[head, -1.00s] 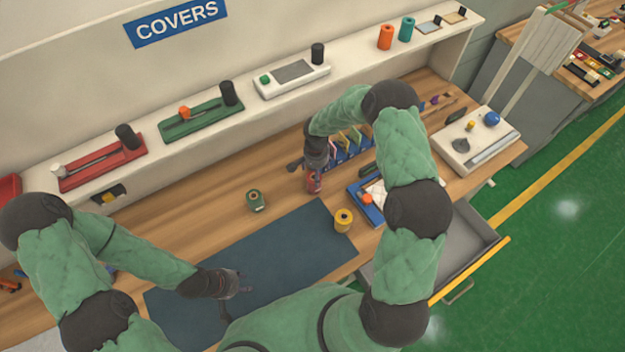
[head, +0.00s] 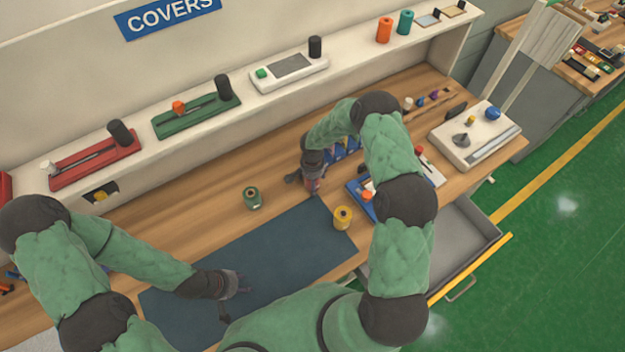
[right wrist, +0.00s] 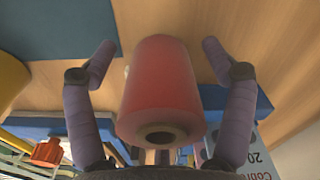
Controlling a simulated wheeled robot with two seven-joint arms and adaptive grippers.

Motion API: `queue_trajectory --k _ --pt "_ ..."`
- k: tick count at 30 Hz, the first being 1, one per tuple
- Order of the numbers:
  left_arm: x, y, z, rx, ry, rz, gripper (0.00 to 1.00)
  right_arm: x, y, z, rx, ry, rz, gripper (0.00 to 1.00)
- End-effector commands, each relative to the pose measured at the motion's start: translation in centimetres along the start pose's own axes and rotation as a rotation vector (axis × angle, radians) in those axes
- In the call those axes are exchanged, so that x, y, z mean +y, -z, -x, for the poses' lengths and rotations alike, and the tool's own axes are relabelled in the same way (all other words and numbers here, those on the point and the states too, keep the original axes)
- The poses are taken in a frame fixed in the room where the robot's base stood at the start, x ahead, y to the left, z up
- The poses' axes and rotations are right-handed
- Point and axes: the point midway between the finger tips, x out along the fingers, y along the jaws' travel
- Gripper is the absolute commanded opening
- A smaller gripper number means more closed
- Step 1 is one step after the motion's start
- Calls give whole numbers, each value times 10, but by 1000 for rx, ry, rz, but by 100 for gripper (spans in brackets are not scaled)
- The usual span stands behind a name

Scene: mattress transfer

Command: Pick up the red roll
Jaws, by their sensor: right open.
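The red roll (right wrist: 160,85) stands between the two spread fingers of my right gripper (right wrist: 158,65) in the right wrist view. Its near end with a dark core hole faces the camera. Gaps show between the roll and both fingers. In the head view only a bit of the red roll (head: 313,186) shows under my right gripper (head: 308,178), near the far right corner of the dark mat. My left gripper (head: 232,293) is empty above the mat, its fingers apart.
A green roll (head: 252,198) stands left of the right gripper and a yellow roll (head: 343,218) at the mat's right edge. A blue tray (head: 360,203) lies close on the right. The dark mat (head: 270,248) is mostly clear. A shelf (head: 210,132) runs behind.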

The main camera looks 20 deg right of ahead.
Motion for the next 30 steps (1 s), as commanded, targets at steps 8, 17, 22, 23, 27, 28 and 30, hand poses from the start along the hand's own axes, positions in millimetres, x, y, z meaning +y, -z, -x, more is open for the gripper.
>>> queue_trajectory --k 8,17,22,23,27,28,30 --pt "0 0 0 0 0 0 40 0 0 0 -1 -1 1 12" --pt "0 0 0 0 0 0 40 0 0 1 -1 0 1 12" --pt "2 0 5 0 0 0 40 0 0 11 0 0 1 12" --pt "2 0 6 0 0 0 40 0 0 14 0 0 1 12" --pt "5 -1 15 0 0 0 40 -1 0 35 1 1 1 12" --pt "6 -1 16 0 0 0 40 2 -1 39 0 0 1 12" --pt "7 -1 19 0 0 0 40 10 -5 48 0 0 0 12"
